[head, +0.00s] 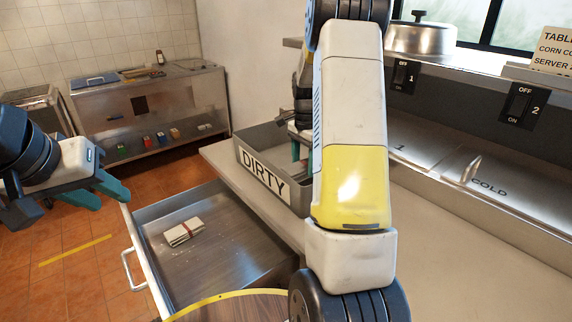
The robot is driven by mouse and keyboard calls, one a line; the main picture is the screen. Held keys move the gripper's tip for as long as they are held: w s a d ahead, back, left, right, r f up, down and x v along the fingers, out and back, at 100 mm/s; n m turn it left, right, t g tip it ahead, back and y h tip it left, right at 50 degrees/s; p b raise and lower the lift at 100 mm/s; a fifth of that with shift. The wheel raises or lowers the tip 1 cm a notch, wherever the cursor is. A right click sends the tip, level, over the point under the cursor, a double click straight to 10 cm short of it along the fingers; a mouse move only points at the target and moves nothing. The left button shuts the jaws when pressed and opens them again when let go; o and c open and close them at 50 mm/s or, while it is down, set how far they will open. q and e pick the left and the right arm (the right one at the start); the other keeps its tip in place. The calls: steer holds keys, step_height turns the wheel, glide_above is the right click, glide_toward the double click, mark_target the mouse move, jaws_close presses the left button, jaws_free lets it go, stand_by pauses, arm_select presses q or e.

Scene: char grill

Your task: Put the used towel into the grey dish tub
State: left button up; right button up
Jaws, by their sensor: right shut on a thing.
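The grey dish tub (258,171), labelled DIRTY, stands on the counter left of my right arm, which hides its right end. My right gripper (296,151) is over the tub, mostly hidden behind my own arm; one teal finger shows near the tub's far wall. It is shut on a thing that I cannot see. A folded whitish towel with a red band (184,232) lies in the open drawer; I cannot tell whether it is the used one. My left gripper (112,200) is open and empty, left of the drawer and apart from it.
The open metal drawer (215,270) juts out below the counter (450,245). A round yellow-edged surface (235,308) is at the bottom. Cold wells (415,143) with lids and switches line the right. A metal cabinet (150,110) stands at the back. Tiled floor lies open at left.

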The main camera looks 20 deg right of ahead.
mark_target(304, 165)
steer(key=shift+f, duration=1.7)
steer(key=shift+f, duration=0.15)
steer(key=o, duration=1.3)
step_height(304, 165, up, 12)
steer(key=shift+s+a+r, duration=0.1)
steer(key=shift+r, duration=0.05)
steer(key=s+a+r+n+t, duration=0.2)
steer(key=s+a+r+n, duration=0.2)
steer(key=s+a+r, duration=0.25)
steer(key=s+a+r+n+t, duration=0.1)
steer(key=s+a+n, duration=0.2)
steer(key=s, duration=0.3)
steer(key=s+a+r+n+t+y, duration=0.1)
steer(key=s+a+n, duration=0.3)
steer(key=s, duration=0.2)
steer(key=s+a+r+n+t+y, duration=0.1)
steer(key=s+a+n+t, duration=0.1)
steer(key=s, duration=0.5)
steer(key=shift+s+a+r+n, duration=0.1)
steer(key=shift+a+n, duration=0.7)
steer(key=shift+n, duration=0.3)
